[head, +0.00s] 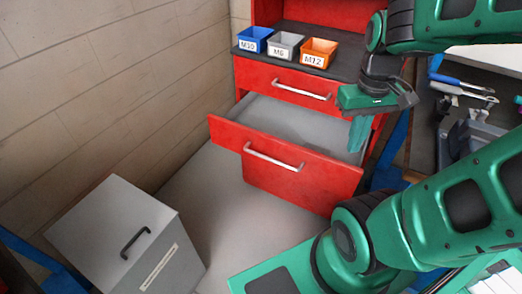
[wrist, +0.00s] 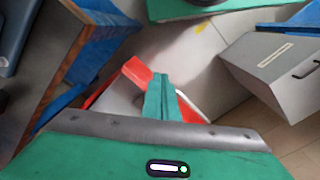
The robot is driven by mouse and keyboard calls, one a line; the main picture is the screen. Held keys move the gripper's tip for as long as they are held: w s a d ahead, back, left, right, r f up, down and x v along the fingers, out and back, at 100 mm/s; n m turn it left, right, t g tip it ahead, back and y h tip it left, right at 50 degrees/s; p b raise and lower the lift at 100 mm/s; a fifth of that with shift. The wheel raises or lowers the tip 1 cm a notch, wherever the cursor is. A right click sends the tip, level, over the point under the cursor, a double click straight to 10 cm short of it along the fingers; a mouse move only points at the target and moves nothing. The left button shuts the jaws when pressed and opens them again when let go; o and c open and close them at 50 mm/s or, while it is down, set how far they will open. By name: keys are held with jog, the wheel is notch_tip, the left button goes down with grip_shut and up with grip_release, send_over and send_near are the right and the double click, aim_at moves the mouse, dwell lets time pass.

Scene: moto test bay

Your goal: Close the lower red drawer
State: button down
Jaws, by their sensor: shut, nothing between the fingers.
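The lower red drawer (head: 300,182) of the red cabinet stands pulled open in the head view, with a silver bar handle on its front and a grey empty-looking interior. A red part of it (wrist: 135,70) shows in the wrist view, partly hidden behind my fingers. My gripper (head: 357,134) is shut and empty, with its fingers pointing down at the right end of the open drawer. My fingers (wrist: 161,95) also show in the wrist view. I cannot tell whether they touch the drawer.
The upper red drawer (head: 290,86) is shut. Blue (head: 254,40), grey (head: 285,46) and orange (head: 319,53) bins stand on the cabinet's dark top. A grey box (head: 115,225) with a black handle stands at front left. Floor (head: 215,190) is clear between. Tools lie at right.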

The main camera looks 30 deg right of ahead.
jog(key=w+a+f+n+h, duration=0.1)
jog(key=w+f+n, duration=0.3)
jog(key=w+n, duration=0.5)
jog(key=n+t+h, duration=0.2)
jog(key=n+t, duration=0.1)
jog(key=n, duration=1.7)
send_near(263, 150)
jog(key=f, duration=0.2)
jog(key=d+f, duration=0.1)
jog(key=f, duration=0.1)
jog(key=shift+s+d+f, duration=0.15)
jog(key=shift+s+f, duration=0.05)
jog(key=shift+f, duration=0.2)
jog(key=shift+w+d+f, duration=0.15)
jog(key=shift+d+f, duration=0.05)
jog(key=shift+f, duration=0.45)
